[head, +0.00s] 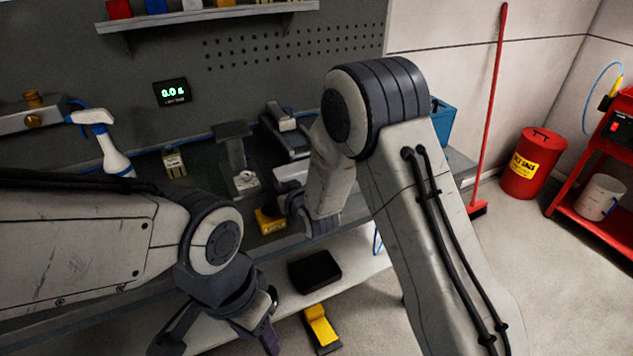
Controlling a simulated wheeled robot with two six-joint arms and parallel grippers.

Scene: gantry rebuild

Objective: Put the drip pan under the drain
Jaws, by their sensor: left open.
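A dark, low rectangular object (315,270) lies on the pale lower shelf beneath the bench; I cannot tell whether it is the drip pan. I cannot make out a drain for certain. My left gripper (218,338) is at the bottom of the view, left of the dark object, with its fingers spread and nothing seen between them. My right gripper (290,203) is above the bench, beside a small yellow block (268,220). Its own arm partly hides it, and I cannot see its jaws clearly.
A white spray bottle (107,145), a small yellow-labelled item (174,162) and a grey stand (238,155) are on the bench. A yellow pedal (320,328) is on the floor. A broom (487,120), red bin (533,163) and red cart (595,215) stand at right.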

